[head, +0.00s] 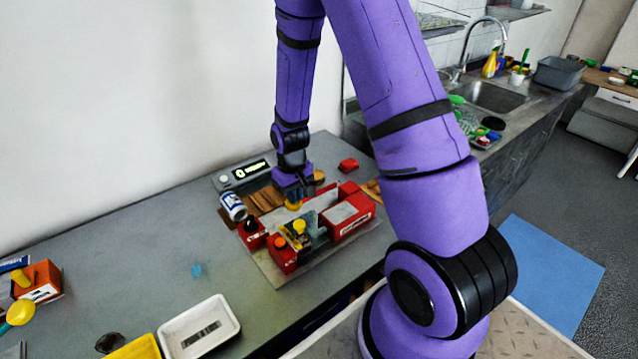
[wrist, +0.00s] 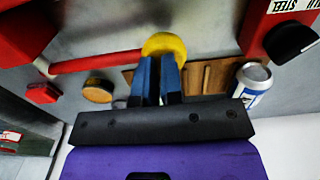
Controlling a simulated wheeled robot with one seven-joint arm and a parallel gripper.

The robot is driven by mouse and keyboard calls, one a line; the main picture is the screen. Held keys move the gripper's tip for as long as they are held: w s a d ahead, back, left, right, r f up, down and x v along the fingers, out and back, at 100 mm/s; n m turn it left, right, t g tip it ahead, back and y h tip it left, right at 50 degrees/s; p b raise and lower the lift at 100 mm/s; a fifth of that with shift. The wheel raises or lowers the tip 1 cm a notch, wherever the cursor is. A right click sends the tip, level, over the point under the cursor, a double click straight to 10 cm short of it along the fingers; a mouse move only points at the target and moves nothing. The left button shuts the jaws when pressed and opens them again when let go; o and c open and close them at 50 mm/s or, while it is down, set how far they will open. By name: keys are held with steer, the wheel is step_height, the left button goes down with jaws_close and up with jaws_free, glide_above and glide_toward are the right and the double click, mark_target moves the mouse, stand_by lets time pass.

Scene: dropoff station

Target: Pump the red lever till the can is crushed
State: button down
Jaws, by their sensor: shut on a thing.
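The red lever (wrist: 95,62) runs across the wrist view from a red mount to a yellow knob (wrist: 165,45). My gripper (wrist: 158,78) is shut on that yellow knob with its two blue fingers. In the head view my gripper (head: 293,187) is over the red press (head: 346,218), with the yellow knob (head: 292,205) below it. The can (wrist: 253,84), blue and white with a silver end, is to the right of my gripper in the wrist view. It looks whole. In the head view the can (head: 233,206) is at the left of the press.
A grey device with a lit display (head: 241,174) stands behind the can. Wooden slats (head: 264,200) lie beside it. A loose red block (head: 348,165) is at the back. A white tray (head: 199,327) and an orange box (head: 38,280) are at the left front. The counter between is mostly clear.

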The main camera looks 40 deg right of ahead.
steer(key=shift+d+r, duration=0.25)
steer(key=shift+r, duration=0.75)
steer(key=shift+d+r, duration=0.25)
steer(key=shift+r, duration=0.75)
steer(key=shift+d+r, duration=0.25)
steer(key=shift+r, duration=0.75)
steer(key=shift+f, duration=0.1)
steer(key=shift+a+f, duration=0.25)
steer(key=shift+f, duration=0.55)
steer(key=shift+a+f, duration=0.2)
steer(key=shift+f, duration=0.65)
steer(key=shift+a+f, duration=0.1)
steer(key=shift+f, duration=1.1)
steer(key=shift+s, duration=0.1)
